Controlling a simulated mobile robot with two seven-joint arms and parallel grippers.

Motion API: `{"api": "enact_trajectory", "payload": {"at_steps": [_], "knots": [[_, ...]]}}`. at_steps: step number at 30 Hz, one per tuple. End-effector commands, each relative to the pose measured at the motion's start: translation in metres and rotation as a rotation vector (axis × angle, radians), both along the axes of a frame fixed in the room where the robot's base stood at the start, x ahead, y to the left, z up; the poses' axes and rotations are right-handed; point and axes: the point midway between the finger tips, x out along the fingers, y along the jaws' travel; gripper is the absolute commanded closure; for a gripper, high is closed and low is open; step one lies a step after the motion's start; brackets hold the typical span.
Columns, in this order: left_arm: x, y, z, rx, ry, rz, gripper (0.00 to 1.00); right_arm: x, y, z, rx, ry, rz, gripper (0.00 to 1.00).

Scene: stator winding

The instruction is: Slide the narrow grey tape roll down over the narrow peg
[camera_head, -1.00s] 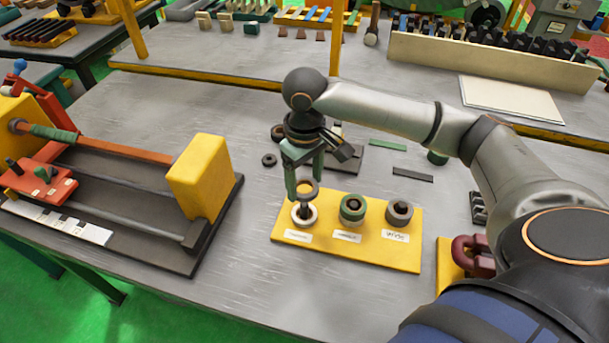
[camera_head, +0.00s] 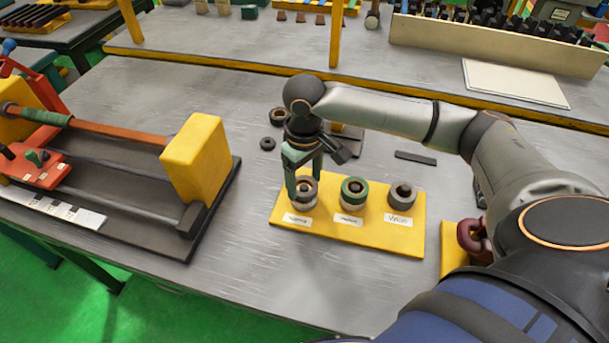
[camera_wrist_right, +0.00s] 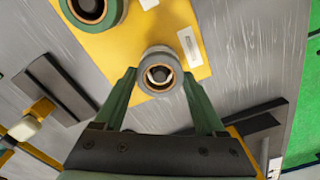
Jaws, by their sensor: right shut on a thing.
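The narrow grey tape roll (camera_head: 305,193) is a small ring held upright-axis between the fingertips of my right gripper (camera_head: 304,184). In the right wrist view, the roll (camera_wrist_right: 160,54) sits between both green fingers of the gripper (camera_wrist_right: 159,74), with a dark and pale spot visible in its hole. My left gripper is out of view.
A green-and-grey roll (camera_head: 354,192) and a dark grey roll (camera_head: 402,196) stand on the board's other pegs. Loose dark rings (camera_head: 267,143) and a flat dark strip (camera_head: 415,158) lie behind. A winding fixture with a yellow block (camera_head: 199,160) stands left.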

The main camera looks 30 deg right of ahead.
Motion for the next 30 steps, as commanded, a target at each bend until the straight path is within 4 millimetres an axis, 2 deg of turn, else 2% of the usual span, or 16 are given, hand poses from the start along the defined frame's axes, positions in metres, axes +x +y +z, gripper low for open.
{"api": "enact_trajectory", "payload": {"at_steps": [10,11,18,26,30], "knots": [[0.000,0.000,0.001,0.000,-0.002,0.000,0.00,0.000,0.000,-0.002,0.000,0.000,0.000,0.81],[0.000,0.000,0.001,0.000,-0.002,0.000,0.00,0.000,0.000,-0.002,0.000,0.000,0.000,0.26],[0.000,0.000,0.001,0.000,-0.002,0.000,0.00,0.000,0.000,-0.002,0.000,0.000,0.000,0.00],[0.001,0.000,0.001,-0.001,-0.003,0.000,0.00,0.000,0.000,0.000,0.000,-0.001,0.000,0.00],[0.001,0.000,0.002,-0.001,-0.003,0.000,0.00,0.001,0.000,0.014,0.001,-0.004,0.000,0.00]]}}
